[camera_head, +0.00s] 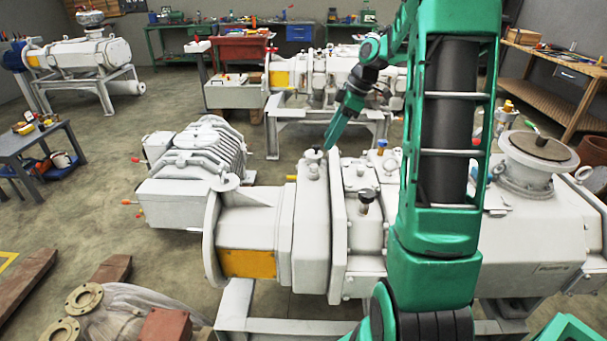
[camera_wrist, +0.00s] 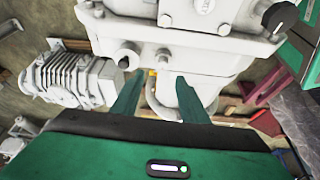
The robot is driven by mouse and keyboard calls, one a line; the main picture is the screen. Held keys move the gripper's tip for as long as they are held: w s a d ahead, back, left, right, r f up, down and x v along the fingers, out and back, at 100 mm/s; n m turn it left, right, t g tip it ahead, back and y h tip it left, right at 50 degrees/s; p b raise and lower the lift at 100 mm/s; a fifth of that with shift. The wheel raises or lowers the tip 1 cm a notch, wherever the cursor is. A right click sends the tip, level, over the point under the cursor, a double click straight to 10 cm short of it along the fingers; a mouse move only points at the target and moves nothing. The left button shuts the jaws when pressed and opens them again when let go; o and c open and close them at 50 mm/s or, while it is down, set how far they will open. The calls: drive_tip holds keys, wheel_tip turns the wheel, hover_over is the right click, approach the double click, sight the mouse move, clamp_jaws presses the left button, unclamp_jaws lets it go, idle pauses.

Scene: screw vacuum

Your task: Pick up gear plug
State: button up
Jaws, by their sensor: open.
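The white vacuum pump (camera_head: 250,215) stands in the middle of the head view, and its casing (camera_wrist: 150,35) fills the top of the wrist view. A small dark-topped plug (camera_head: 314,155) sits upright on the gear end, just left of and below my fingertips. It may be the gear plug; no label shows. My gripper (camera_head: 329,147) points down above that end, apart from the plug as far as I can tell. In the wrist view my gripper (camera_wrist: 158,80) has two green fingers spread with nothing between them. A black knob (camera_head: 367,197) stands further right, also in the wrist view (camera_wrist: 280,18).
A finned white unit (camera_head: 195,155) stands left of the pump. A yellow-orange panel (camera_head: 248,263) marks its near side. Another pump (camera_head: 320,75) stands behind. Wooden beams (camera_head: 25,280) and flanged parts (camera_head: 80,298) lie at lower left.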

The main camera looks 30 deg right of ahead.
hover_over(314, 165)
drive_tip(key=s+d, duration=0.2)
drive_tip(key=d, duration=0.1)
wheel_tip(314, 165, down, 5)
drive_tip(key=a+f, duration=0.1)
drive_tip(key=w+a+f, duration=0.1)
drive_tip(key=f, duration=0.1)
drive_tip(key=shift+a, duration=0.15)
drive_tip(key=shift+x, duration=0.75)
clamp_jaws()
